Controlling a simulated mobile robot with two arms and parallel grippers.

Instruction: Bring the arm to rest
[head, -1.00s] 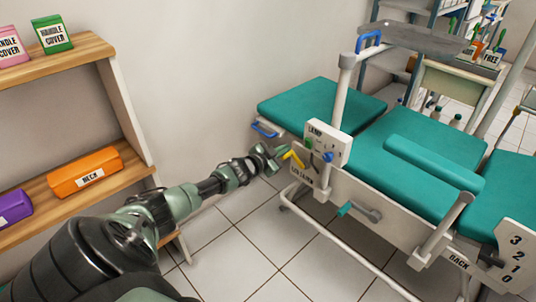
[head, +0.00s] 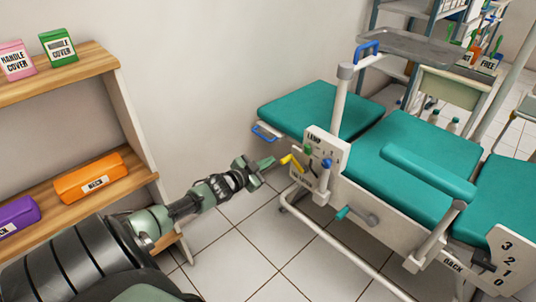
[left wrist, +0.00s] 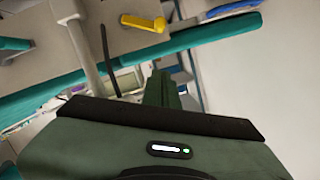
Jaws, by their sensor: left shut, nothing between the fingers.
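My left arm comes in from the lower left of the head view. Its green gripper (head: 264,164) is shut and empty, in the air a little left of the chair's control panel (head: 322,160). A yellow lever (head: 291,161) on that panel is just right of the fingertips, with a visible gap. In the left wrist view the shut fingers (left wrist: 160,88) point away from the camera, and the yellow lever (left wrist: 143,23) shows above them, apart. My right gripper is not in view.
The teal dental chair (head: 410,150) fills the right side, with a grey tray (head: 405,45) above it.

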